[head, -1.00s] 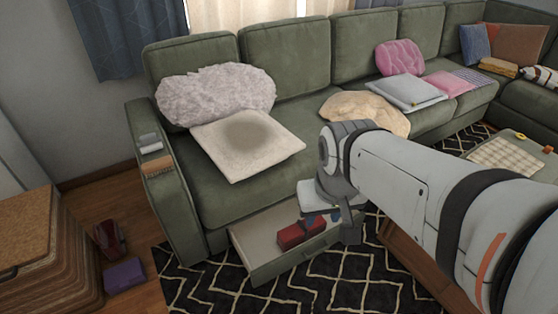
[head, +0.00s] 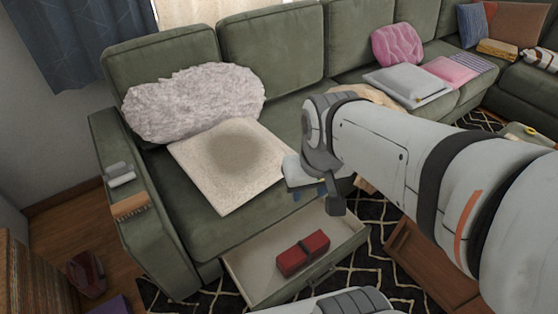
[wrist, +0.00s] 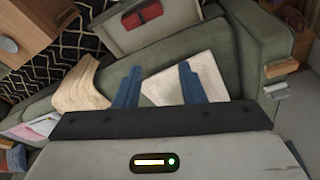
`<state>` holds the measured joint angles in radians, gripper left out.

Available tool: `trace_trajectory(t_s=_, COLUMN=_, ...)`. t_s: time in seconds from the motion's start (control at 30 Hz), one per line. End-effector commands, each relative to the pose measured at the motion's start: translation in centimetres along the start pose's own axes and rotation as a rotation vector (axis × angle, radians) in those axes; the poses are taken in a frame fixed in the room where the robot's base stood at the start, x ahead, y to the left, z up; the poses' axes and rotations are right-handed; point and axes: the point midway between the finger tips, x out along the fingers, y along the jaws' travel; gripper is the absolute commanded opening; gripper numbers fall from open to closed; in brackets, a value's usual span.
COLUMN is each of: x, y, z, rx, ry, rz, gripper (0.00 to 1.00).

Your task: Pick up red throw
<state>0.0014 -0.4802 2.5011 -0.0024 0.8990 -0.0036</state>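A red folded bundle with a dark band, which looks like the red throw (head: 303,253), lies in the open drawer (head: 249,278) under the green sofa. It also shows at the top of the wrist view (wrist: 142,14). My gripper (head: 312,192) is above and behind the drawer in the head view, near the sofa seat's front edge, apart from the bundle. In the wrist view its two blue fingers (wrist: 160,84) are spread with nothing between them.
The sofa seat holds a cream square cushion (head: 222,168) and a fluffy grey pillow (head: 195,100). A brush (head: 130,205) lies on the armrest. A dark red object (head: 87,273) is on the floor at left. A wooden piece (head: 432,265) stands right of the drawer.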

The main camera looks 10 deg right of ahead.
Motion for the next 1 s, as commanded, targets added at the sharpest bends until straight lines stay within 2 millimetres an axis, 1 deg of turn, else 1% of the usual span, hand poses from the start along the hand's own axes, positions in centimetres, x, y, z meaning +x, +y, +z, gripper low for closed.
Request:
trace_trajectory(t_s=0.13, x=0.0, y=0.0, z=0.0, rx=0.0, ry=0.0, rz=0.0, gripper=0.37)
trace_trajectory(t_s=0.27, x=0.6, y=0.1, z=-0.4, rx=0.011, ry=-0.004, rz=0.0, gripper=0.48)
trace_trajectory(t_s=0.37, x=2.2, y=0.5, z=-1.6, rx=0.046, ry=-0.013, rz=0.002, gripper=0.56)
trace_trajectory(t_s=0.4, x=3.2, y=0.9, z=-2.4, rx=0.072, ry=-0.018, rz=0.004, gripper=0.59)
trace_trajectory(t_s=0.47, x=5.0, y=1.3, z=-3.8, rx=0.113, ry=-0.028, rz=0.006, gripper=0.64)
trace_trajectory(t_s=0.57, x=9.0, y=1.8, z=-6.5, rx=0.194, ry=-0.045, rz=0.011, gripper=0.72)
trace_trajectory(t_s=0.6, x=10.7, y=2.1, z=-7.6, rx=0.228, ry=-0.051, rz=0.013, gripper=0.76)
trace_trajectory(t_s=0.67, x=13.4, y=2.5, z=-9.2, rx=0.279, ry=-0.059, rz=0.016, gripper=0.81)
trace_trajectory(t_s=0.7, x=15.2, y=2.8, z=-10.2, rx=0.313, ry=-0.065, rz=0.019, gripper=0.84)
trace_trajectory(t_s=0.77, x=18.2, y=3.2, z=-11.7, rx=0.363, ry=-0.073, rz=0.022, gripper=0.89)
trace_trajectory(t_s=0.8, x=20.3, y=3.5, z=-12.6, rx=0.397, ry=-0.079, rz=0.025, gripper=0.92)
trace_trajectory(t_s=0.87, x=23.6, y=4.1, z=-13.8, rx=0.447, ry=-0.087, rz=0.03, gripper=0.97)
trace_trajectory(t_s=0.9, x=25.8, y=4.4, z=-14.5, rx=0.481, ry=-0.092, rz=0.033, gripper=1.0)
trace_trajectory(t_s=0.97, x=29.3, y=5.0, z=-15.4, rx=0.531, ry=-0.101, rz=0.038, gripper=1.0)
trace_trajectory(t_s=1.0, x=31.7, y=5.3, z=-15.9, rx=0.565, ry=-0.106, rz=0.041, gripper=1.0)
